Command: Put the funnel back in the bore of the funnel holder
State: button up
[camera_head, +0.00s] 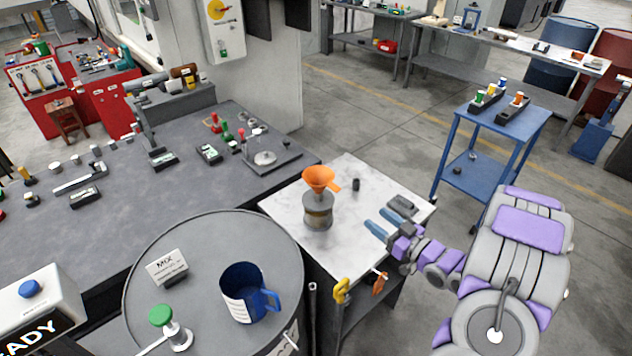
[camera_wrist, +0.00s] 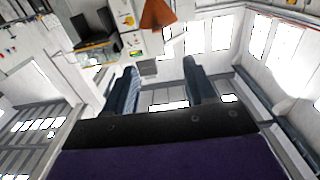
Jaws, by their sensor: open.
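The orange funnel (camera_head: 319,179) stands upright, wide mouth up, over a grey-and-brown cylindrical stand (camera_head: 318,212) on the white-topped table. Its handle points right. Its lower spout is hidden, so I cannot tell how deep it sits, and I cannot tell whether this stand is the funnel holder. My gripper (camera_head: 382,222) is open and empty to the right of the stand, apart from it, near the table's right side. In the wrist view, an orange part of the funnel (camera_wrist: 157,15) shows at the top edge, beyond the open fingers (camera_wrist: 160,88).
A small dark cylinder (camera_head: 356,184) and a dark block (camera_head: 402,204) rest on the white tabletop (camera_head: 350,236). A grey barrel (camera_head: 210,325) stands at front left with a blue mug (camera_head: 243,293), a sign and a green-capped fitting. A grey workbench (camera_head: 120,205) adjoins the table on the left.

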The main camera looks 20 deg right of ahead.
jog(key=b, duration=0.1)
send_near(338, 189)
jog(key=a+x, duration=0.1)
jog(key=x, duration=0.3)
jog(key=shift+d+f+b+x, duration=0.15)
jog(key=shift+b+x, duration=0.1)
jog(key=shift+x, duration=0.6)
jog(key=shift+d+f+b+x, duration=0.15)
jog(key=shift+b+x, duration=0.15)
jog(key=shift+x, duration=0.5)
jog(key=shift+d+b+x, duration=0.15)
jog(key=shift+b+x, duration=0.1)
jog(key=shift+x, duration=0.6)
jog(key=shift+w, duration=0.55)
jog(key=shift+c, duration=0.3)
grip_shut()
